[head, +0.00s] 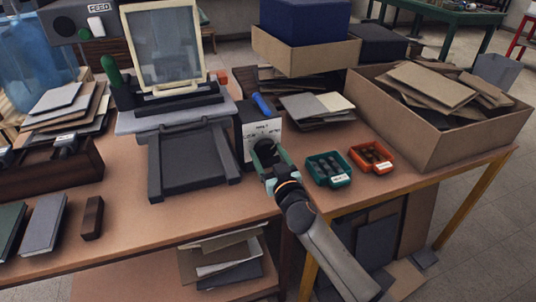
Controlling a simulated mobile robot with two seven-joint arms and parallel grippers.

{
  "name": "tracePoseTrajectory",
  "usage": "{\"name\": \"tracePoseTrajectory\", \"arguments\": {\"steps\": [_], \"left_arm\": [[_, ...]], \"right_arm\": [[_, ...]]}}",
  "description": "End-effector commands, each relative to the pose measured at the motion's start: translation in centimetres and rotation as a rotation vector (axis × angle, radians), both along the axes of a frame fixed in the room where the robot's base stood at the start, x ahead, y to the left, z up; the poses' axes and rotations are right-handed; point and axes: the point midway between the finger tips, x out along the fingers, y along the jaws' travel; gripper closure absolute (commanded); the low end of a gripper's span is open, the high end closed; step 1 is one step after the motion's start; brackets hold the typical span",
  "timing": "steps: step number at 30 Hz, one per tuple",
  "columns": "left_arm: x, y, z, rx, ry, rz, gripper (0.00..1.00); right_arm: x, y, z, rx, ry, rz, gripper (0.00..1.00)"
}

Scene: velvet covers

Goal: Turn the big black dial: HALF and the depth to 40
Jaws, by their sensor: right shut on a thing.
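A small box with a white front panel (248,142) stands on the bench just right of the press-like machine. Small print runs along the panel's upper part, too small to read. A big black dial (264,149) sits on that panel, partly covered by my gripper. My right gripper (267,158) reaches in from the lower right and is shut on the dial. The dial's marks and pointer are hidden or too small to tell. My left gripper is not in view.
The machine (183,150) with an upright clear guard stands left of the box. A blue-handled tool (261,105) rests on the box. A green tray (329,181) and an orange tray (386,167) lie close right. A cardboard bin (470,140) fills the right end.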

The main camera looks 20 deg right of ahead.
Motion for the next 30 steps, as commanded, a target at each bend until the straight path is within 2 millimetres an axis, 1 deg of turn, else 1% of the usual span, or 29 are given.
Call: {"name": "tracePoseTrajectory", "arguments": {"steps": [1,3,4,14,20,24,30], "left_arm": [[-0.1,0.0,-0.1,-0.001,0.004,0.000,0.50],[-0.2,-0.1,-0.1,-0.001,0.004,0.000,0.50],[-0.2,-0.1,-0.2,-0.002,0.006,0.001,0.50],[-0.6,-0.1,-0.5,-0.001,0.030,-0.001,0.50],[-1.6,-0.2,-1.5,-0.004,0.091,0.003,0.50],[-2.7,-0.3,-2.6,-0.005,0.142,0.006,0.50],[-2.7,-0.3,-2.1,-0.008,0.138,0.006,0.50]], "right_arm": [[0.0,0.0,0.0,0.000,0.001,0.000,0.72],[0.0,0.0,0.0,0.000,0.001,0.000,0.80],[0.0,0.0,0.0,0.000,0.001,0.000,0.81],[0.0,0.0,0.0,-0.054,-0.001,0.000,0.81],[0.0,0.0,0.0,-0.176,-0.003,0.000,0.81],[0.0,0.0,0.0,-0.300,-0.008,0.000,0.81],[0.0,0.0,0.0,-0.488,-0.015,0.000,0.81]]}}
